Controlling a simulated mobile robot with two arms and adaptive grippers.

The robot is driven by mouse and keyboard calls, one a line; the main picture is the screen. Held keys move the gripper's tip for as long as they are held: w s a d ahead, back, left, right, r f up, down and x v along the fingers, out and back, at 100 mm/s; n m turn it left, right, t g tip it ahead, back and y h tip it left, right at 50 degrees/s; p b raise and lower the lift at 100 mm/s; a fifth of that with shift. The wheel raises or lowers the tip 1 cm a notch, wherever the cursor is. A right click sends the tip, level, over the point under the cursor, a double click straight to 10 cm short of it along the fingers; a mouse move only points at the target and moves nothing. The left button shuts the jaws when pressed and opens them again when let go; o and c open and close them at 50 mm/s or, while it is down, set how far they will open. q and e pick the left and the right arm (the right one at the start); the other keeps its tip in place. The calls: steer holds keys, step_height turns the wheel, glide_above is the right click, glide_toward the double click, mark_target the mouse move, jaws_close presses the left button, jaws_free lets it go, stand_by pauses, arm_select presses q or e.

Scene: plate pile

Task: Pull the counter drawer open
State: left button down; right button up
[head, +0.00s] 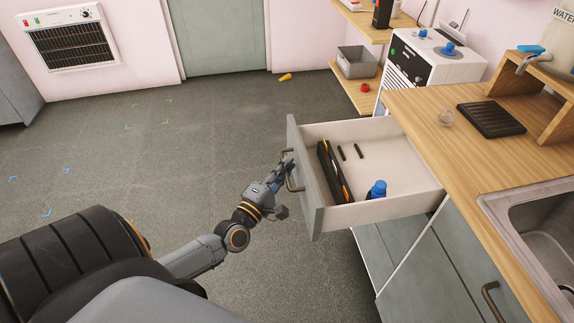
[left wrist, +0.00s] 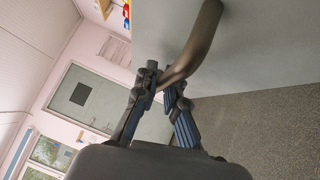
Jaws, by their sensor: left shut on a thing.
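The counter drawer (head: 387,166) stands pulled out from under the wooden counter (head: 420,108). Its grey front panel (head: 304,181) faces left and also shows in the left wrist view (left wrist: 255,50). My left gripper (head: 283,172) is at the drawer's handle (head: 293,182). In the left wrist view my left gripper (left wrist: 167,88) has its fingers on both sides of the brown curved handle (left wrist: 202,42), shut on it. Inside the drawer lie a long dark object with orange marks (head: 334,172), two small black pieces and a blue-capped bottle (head: 377,189). My right gripper is not in view.
A sink (head: 540,223) is set in the counter at the right. A white appliance (head: 433,60) stands behind the drawer. The floor (head: 190,140) left of the drawer is mostly clear.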

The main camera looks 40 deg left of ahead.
arm_select(q)
steer(key=c, duration=1.7)
jaws_free()
steer(key=s, duration=0.4)
steer(key=s+f, duration=0.1)
steer(key=s, duration=0.3)
steer(key=s+d, duration=0.1)
steer(key=s, duration=0.3)
steer(key=shift+f, duration=0.35)
